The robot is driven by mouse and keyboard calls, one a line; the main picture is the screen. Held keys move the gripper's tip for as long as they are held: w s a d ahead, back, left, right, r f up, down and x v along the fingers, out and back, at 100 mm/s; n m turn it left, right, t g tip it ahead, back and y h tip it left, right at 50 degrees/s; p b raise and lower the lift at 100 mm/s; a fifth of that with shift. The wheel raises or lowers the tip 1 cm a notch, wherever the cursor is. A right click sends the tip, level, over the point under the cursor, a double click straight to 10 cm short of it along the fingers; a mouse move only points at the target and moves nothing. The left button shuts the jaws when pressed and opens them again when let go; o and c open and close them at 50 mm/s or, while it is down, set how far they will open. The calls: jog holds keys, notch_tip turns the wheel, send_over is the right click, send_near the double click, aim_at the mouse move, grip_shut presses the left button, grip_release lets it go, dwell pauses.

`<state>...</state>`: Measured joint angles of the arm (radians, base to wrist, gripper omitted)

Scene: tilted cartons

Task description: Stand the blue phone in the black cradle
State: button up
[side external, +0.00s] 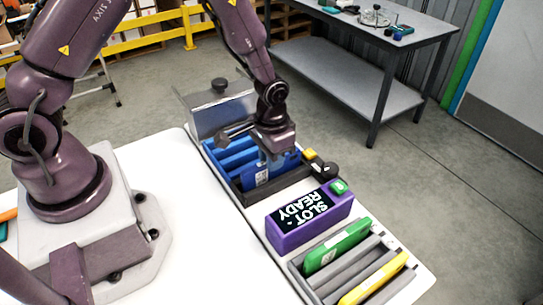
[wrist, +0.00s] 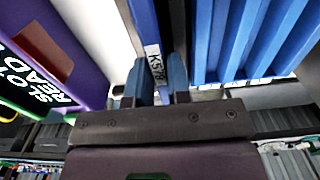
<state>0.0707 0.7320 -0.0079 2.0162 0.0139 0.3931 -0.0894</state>
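A blue flat piece with a white label (side external: 262,177) stands at the near end of a dark tray with blue ribs (side external: 236,155). It looks like the blue phone. My gripper (side external: 268,158) is low over the tray, right at this piece. In the wrist view the two fingers (wrist: 160,82) stand on either side of the labelled blue piece (wrist: 146,28). The gap is narrow, but I cannot tell whether both fingers press on it. The piece's lower part is hidden in the tray. I cannot make out a separate black cradle.
A purple box reading "SLOT READY" (side external: 311,222) stands beside the tray. Nearer is a grey ribbed rack (side external: 333,284) with a green piece (side external: 338,246) and a yellow piece (side external: 374,280). A black knob (side external: 323,170) stands near the tray.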

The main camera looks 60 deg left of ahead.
jog(key=o, duration=0.4)
jog(key=shift+r, duration=0.1)
notch_tip(320, 180, up, 13)
jog(key=shift+f, duration=0.1)
dwell(0.3)
notch_tip(320, 180, up, 7)
dwell(0.7)
